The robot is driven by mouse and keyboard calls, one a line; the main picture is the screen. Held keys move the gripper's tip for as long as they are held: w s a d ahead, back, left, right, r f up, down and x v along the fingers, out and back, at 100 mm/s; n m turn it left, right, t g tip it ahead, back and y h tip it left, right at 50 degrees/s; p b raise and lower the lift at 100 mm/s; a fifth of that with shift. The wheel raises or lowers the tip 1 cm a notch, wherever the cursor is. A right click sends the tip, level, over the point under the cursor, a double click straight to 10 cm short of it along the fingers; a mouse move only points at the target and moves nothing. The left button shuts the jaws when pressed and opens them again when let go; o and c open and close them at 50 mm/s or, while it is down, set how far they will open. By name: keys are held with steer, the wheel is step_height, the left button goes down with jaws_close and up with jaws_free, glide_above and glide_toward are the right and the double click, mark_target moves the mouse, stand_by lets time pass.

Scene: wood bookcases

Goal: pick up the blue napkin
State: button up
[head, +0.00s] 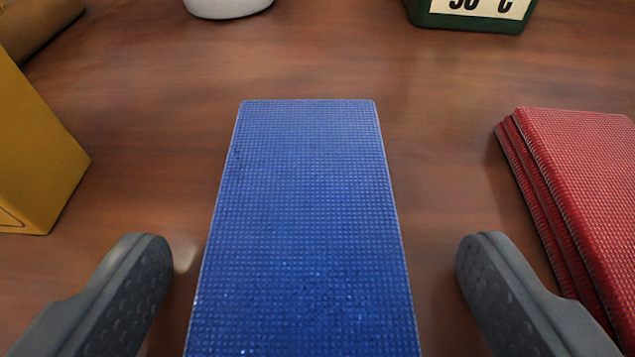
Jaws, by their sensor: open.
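The blue napkin (308,210) is a flat, textured rectangle in the middle of the head view, on a brown wood surface. Its near end runs out of the bottom of the picture. My gripper (314,268) is open, with one dark grey finger on each side of the napkin. Bare wood shows between each fingertip and the napkin's edges, so neither fingertip appears to touch it.
A red stack of napkins (590,180) lies close to the right finger. A yellow box (35,150) stands at the left. A white round object (228,6) and a green item with a cream label (470,14) stand at the back. The wood (440,100) behind the napkin is clear.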

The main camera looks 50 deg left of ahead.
mark_target(313, 342)
steer(key=c, duration=1.1)
steer(key=shift+o, duration=0.2)
steer(key=shift+r+p, duration=0.75)
steer(key=shift+r, duration=1.1)
steer(key=s+d+b, duration=0.3)
steer(key=s+b, duration=0.1)
steer(key=s, duration=0.3)
steer(key=s+d+r+b, duration=0.1)
steer(key=s+d+b, duration=0.2)
steer(key=s, duration=0.4)
steer(key=shift+s+d+r+b, duration=0.2)
steer(key=shift+s+b, duration=0.1)
steer(key=shift+b, duration=0.35)
steer(key=shift+d, duration=0.1)
